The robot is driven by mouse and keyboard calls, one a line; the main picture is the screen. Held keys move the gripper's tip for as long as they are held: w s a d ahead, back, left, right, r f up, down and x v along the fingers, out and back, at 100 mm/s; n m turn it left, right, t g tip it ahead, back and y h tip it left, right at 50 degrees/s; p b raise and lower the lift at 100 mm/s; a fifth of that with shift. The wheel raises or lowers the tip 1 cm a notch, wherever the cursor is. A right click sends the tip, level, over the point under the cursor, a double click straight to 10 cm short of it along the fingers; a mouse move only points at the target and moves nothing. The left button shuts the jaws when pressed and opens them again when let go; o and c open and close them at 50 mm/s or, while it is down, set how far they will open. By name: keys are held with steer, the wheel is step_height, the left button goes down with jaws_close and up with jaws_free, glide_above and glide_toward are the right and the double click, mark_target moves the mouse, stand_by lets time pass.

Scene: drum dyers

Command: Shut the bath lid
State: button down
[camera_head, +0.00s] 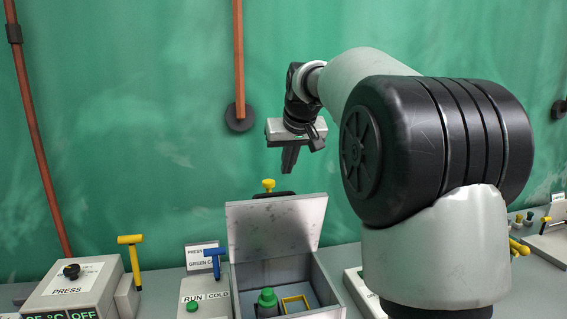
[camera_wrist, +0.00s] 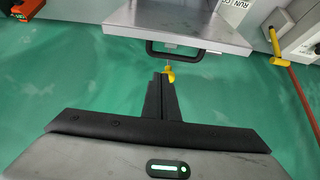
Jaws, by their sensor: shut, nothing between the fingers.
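The bath lid (camera_head: 274,224) is a grey metal panel standing raised at the back of the open bath box (camera_head: 331,284). Its black handle (camera_head: 262,195) shows at the lid's top edge, and a yellow knob (camera_head: 268,185) appears just above it. In the wrist view the lid (camera_wrist: 186,20) is at the top, with the black handle (camera_wrist: 157,51) and the yellow knob (camera_wrist: 168,76) in front of the fingertips. My gripper (camera_head: 288,170) is shut and empty, above the raised lid and apart from it. It also shows in the wrist view (camera_wrist: 161,78).
Inside the bath are a green-capped bottle (camera_head: 267,298) and a yellow frame (camera_head: 295,304). Left stand a blue T-handle (camera_head: 215,255), a RUN/COLD box (camera_head: 204,295), a yellow T-handle (camera_head: 131,245) and a PRESS box (camera_head: 75,288). A brown pipe (camera_head: 238,60) runs down the green wall.

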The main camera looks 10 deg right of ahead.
step_height(320, 180, down, 6)
steer(key=shift+w+r, duration=0.15)
steer(key=shift+s+f, duration=0.2)
steer(key=shift+s, duration=0.1)
steer(key=shift+f, duration=0.1)
